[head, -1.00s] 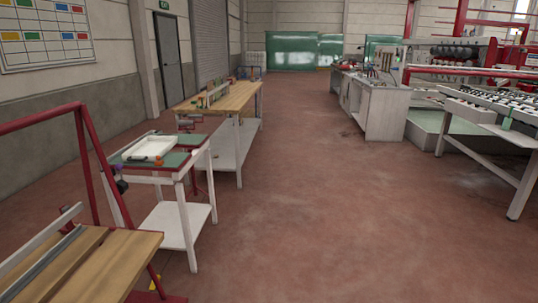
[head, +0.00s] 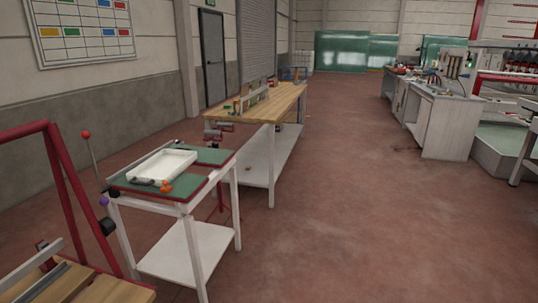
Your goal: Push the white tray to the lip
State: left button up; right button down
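The white tray (head: 163,167) is a shallow rectangular box. It lies on the green top of a small white-legged table (head: 207,180) at the left in the head view. The table top has a dark red edge, but I cannot make out which part of it is the lip. A small orange object (head: 166,187) and a dark object (head: 143,182) lie by the near side of the tray. Neither of my grippers shows in the head view.
A red frame (head: 75,200) and a wooden bench (head: 95,291) stand at the near left. A longer wooden workbench (head: 270,103) stands behind the small table. A grey cabinet (head: 440,122) is at the back right. The red floor (head: 350,210) is clear in the middle and right.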

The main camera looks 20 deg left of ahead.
aim_at(167, 164)
jog(key=i+u, duration=0.2)
jog(key=i, duration=0.4)
jog(key=i+l+u, duration=0.15)
jog(key=i, duration=0.45)
jog(key=i+u, duration=0.2)
jog(key=u, duration=0.15)
jog(key=i+l+u, duration=0.15)
jog(key=u, duration=0.25)
jog(key=i+l+u, duration=0.2)
jog(key=u, duration=0.15)
jog(key=i, duration=0.05)
